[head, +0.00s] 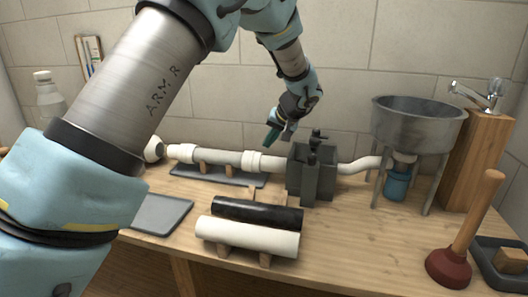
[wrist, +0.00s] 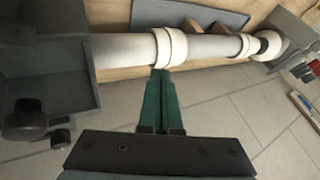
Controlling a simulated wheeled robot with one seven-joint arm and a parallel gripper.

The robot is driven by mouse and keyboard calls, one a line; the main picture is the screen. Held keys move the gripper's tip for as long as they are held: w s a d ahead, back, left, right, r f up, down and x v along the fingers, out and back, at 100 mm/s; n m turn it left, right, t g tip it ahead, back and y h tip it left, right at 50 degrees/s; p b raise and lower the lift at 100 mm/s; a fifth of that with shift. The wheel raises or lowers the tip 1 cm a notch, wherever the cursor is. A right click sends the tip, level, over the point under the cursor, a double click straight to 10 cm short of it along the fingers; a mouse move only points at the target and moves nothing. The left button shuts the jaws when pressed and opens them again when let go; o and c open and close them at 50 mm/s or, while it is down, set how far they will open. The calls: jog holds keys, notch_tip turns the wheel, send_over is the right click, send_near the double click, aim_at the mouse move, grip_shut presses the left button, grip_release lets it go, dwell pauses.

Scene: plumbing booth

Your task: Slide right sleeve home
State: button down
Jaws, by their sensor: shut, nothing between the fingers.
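The right sleeve (head: 251,160) is a white collar around the white pipe (head: 222,157), a short way left of the grey vise (head: 312,175). In the wrist view the right sleeve (wrist: 168,47) sits just beyond my fingertips. The left sleeve (head: 186,152) is around the pipe's left part; it also shows in the wrist view (wrist: 245,45).
Wooden cradles on a dark tray (head: 205,178) carry the pipe. Black (head: 257,214) and white (head: 247,237) pipes lie in front. A plunger (head: 452,262) stands at the right.

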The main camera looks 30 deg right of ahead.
aim_at(253, 162)
jog(key=s+d+r, duration=0.1)
jog(key=d, duration=0.1)
jog(key=s+d+r+p, duration=0.1)
jog(key=s+d, duration=0.1)
jog(key=s+d+r+p, duration=0.1)
jog(key=d, duration=0.1)
jog(key=shift+s+r, duration=0.2)
jog(key=shift+r, duration=0.15)
jog(key=shift+w+d+f, duration=0.15)
jog(key=shift+f, duration=0.2)
jog(key=p+x, duration=0.3)
jog(key=x, duration=0.6)
jog(key=shift+f, duration=0.1)
jog(key=shift+w+a+p, duration=0.75)
jog(key=shift+w+a, duration=0.45)
jog(key=shift+a, duration=0.05)
jog(key=shift+w+a, duration=0.25)
jog(key=shift+f, duration=0.1)
